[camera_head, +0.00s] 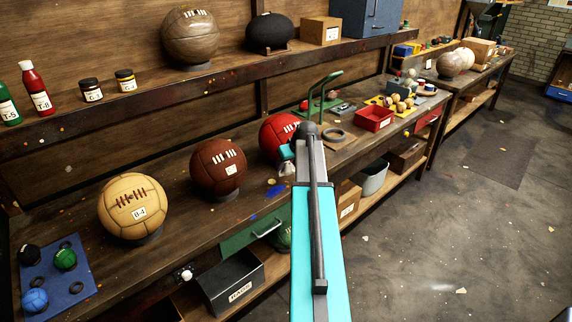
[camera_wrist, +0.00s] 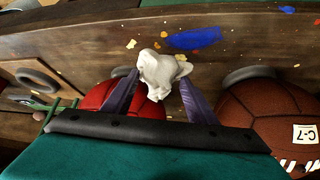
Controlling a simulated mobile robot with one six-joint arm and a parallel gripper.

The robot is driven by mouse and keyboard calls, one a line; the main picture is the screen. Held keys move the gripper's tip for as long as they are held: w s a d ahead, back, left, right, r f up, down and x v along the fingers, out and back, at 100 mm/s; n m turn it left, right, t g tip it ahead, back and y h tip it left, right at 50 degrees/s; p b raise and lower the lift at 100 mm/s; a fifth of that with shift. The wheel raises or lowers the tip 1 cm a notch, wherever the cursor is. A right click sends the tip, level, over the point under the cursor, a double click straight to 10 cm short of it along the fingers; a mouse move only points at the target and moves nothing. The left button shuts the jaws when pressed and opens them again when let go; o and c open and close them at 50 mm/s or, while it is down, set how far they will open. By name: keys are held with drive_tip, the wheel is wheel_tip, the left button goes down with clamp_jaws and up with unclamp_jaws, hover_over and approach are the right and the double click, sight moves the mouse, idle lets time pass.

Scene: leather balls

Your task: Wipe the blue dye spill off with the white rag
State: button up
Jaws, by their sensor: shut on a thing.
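The white rag (camera_wrist: 160,74) is crumpled between the fingers of my gripper (camera_wrist: 160,92) in the wrist view. My gripper is shut on it. In the head view the rag (camera_head: 287,168) shows as a small pale lump beside my arm, which partly hides the gripper (camera_head: 288,157). The blue dye spill (camera_wrist: 195,38) is a flat blue smear on the wooden bench, just beyond the rag and to its right in the wrist view. In the head view the spill (camera_head: 262,196) lies near the bench's front edge, below and left of the rag. I cannot tell whether the rag touches the bench.
A red ball (camera_head: 277,138) and a brown ball (camera_head: 218,168) stand on rings close to my gripper. A tan ball (camera_head: 134,206) is farther left. A red bin (camera_head: 374,118) stands farther along the bench. Bare bench surrounds the spill, with small paint flecks.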

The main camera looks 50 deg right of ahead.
sight(289, 174)
drive_tip(key=shift+f, duration=0.15)
drive_tip(key=shift+f+b, duration=1.1)
drive_tip(key=shift+f, duration=1.7)
drive_tip(key=shift+f+b, duration=0.6)
drive_tip(key=shift+f, duration=0.25)
drive_tip(key=shift+a, duration=0.1)
drive_tip(key=shift+w+a+r, duration=0.1)
drive_tip(key=shift+a, duration=1.75)
drive_tip(key=shift+a, duration=0.1)
drive_tip(key=shift+w+a+f+b, duration=0.1)
drive_tip(key=shift+a+b, duration=0.1)
drive_tip(key=shift+a, duration=0.7)
drive_tip(key=shift+a+f+b, duration=0.1)
drive_tip(key=shift+a+b, duration=0.05)
drive_tip(key=shift+a, duration=0.7)
drive_tip(key=shift+a, duration=0.1)
